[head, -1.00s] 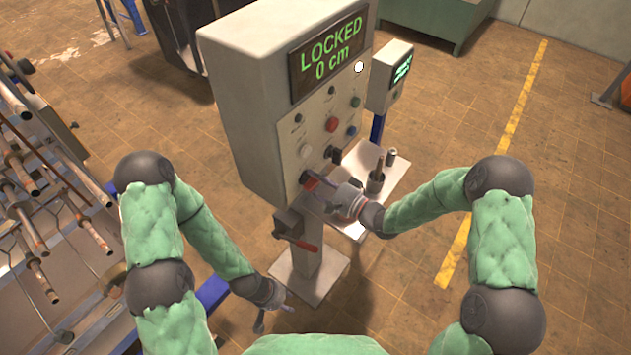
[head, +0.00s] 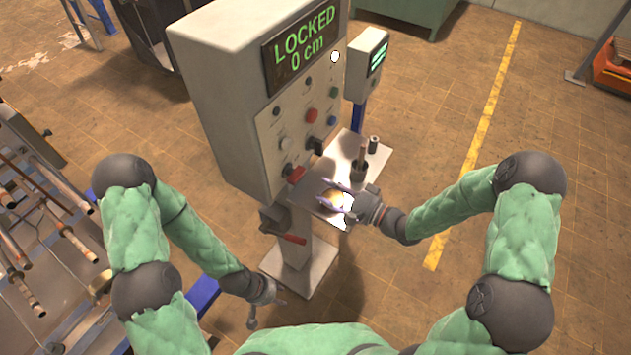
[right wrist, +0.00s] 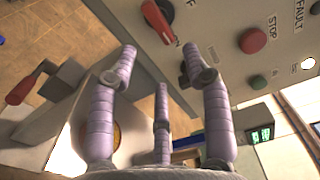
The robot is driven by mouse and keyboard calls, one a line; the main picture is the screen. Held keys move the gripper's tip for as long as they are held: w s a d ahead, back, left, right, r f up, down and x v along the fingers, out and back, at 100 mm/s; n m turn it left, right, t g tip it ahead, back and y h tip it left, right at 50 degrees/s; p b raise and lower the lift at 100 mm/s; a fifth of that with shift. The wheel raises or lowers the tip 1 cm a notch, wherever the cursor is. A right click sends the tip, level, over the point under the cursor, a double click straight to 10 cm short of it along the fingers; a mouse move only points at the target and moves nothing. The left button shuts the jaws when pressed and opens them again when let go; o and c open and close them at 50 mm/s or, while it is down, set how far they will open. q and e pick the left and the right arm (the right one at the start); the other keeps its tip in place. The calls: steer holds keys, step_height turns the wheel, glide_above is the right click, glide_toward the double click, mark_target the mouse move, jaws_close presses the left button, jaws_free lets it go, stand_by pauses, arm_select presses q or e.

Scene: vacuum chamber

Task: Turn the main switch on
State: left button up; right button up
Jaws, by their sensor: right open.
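A grey control cabinet (head: 215,100) stands in the middle of the head view, its display (head: 302,48) reading "LOCKED 0 cm". A red rotary switch handle (head: 295,174) sits at the panel's lower edge; it also shows in the right wrist view (right wrist: 158,22), slanted, with a partly hidden label beside it. I cannot read which switch is the main one. My right gripper (head: 332,202) is open and empty, below and in front of the panel; in the right wrist view its fingers (right wrist: 158,66) are apart from the red handle. My left gripper (head: 268,298) hangs low, fingers spread and empty.
A red lever (head: 290,238) sticks out from a box on the cabinet's post.

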steer(key=shift+v, duration=0.85)
steer(key=s+d+f+g+h, duration=0.15)
steer(key=f+h, duration=0.25)
steer(key=f, duration=0.5)
steer(key=s+d+f+g+h, duration=0.15)
steer(key=f+h, duration=0.25)
steer(key=f, duration=0.6)
steer(key=s+f+n+g+h, duration=0.15)
steer(key=s+f+g, duration=0.25)
steer(key=s, duration=0.5)
steer(key=s+f+n+g+h, duration=0.1)
steer(key=s+f+n+g, duration=0.25)
steer(key=s, duration=0.65)
step_height(320, 180, down, 9)
steer(key=w+a+b, duration=0.2)
steer(key=b, duration=0.8)
steer(key=shift+w+a, duration=0.2)
steer(key=shift+w, duration=0.1)
